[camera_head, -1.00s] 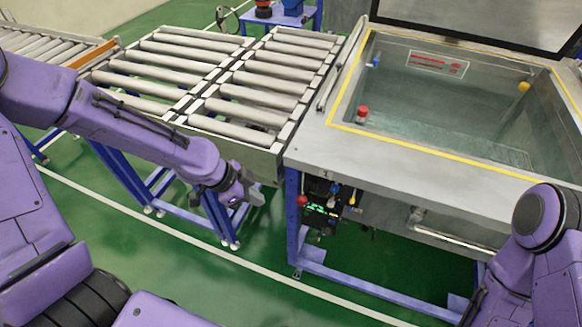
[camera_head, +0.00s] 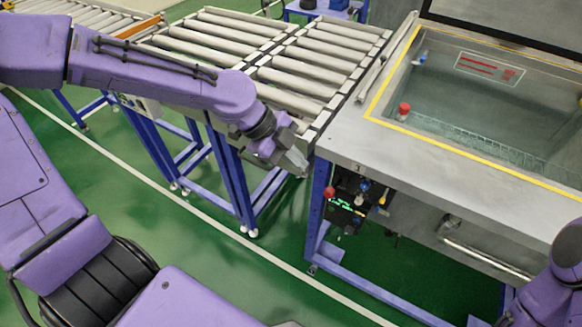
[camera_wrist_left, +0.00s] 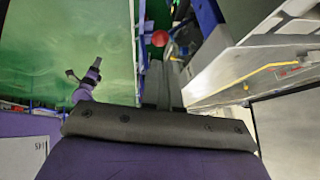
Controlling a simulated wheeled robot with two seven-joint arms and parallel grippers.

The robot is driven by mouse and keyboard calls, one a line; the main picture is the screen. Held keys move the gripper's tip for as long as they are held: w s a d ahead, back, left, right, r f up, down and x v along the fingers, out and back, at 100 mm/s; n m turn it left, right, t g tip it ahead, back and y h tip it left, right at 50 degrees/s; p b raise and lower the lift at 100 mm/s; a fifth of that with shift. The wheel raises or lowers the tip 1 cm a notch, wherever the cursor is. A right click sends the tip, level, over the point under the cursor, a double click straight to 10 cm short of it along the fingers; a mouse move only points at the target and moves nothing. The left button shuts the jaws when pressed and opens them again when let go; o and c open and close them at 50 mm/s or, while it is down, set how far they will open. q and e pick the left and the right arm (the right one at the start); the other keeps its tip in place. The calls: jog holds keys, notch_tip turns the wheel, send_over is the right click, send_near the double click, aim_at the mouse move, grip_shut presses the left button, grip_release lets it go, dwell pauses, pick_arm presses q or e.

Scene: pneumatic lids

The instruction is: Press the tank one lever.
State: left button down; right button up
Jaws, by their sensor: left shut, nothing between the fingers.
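A small dark control box (camera_head: 347,210) with green lit digits hangs under the front edge of the steel tank (camera_head: 352,140). A red-knobbed lever (camera_head: 329,192) stands at its left, with blue and yellowish knobs to the right. Which lever is tank one's cannot be read. My left gripper (camera_head: 298,161) is shut and empty, up and left of the box, beside the roller table's corner. In the left wrist view a red knob (camera_wrist_left: 160,38) shows just beyond the left fingertips (camera_wrist_left: 158,66), with no clear contact. A small purple arm end, seemingly my right gripper (camera_wrist_left: 86,76), shows at left.
Roller conveyors (camera_head: 300,75) stand left of the tank. A red knob (camera_head: 404,108) and a blue one (camera_head: 420,60) sit at the tank's opening. Blue legs and a metal bar (camera_head: 485,258) lie below the tank front. The green floor in front is clear.

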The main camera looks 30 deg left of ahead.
aim_at(326, 190)
pick_arm(q)
jog(key=x, duration=0.9)
jog(key=shift+d, duration=0.1)
jog(key=shift+f, duration=0.1)
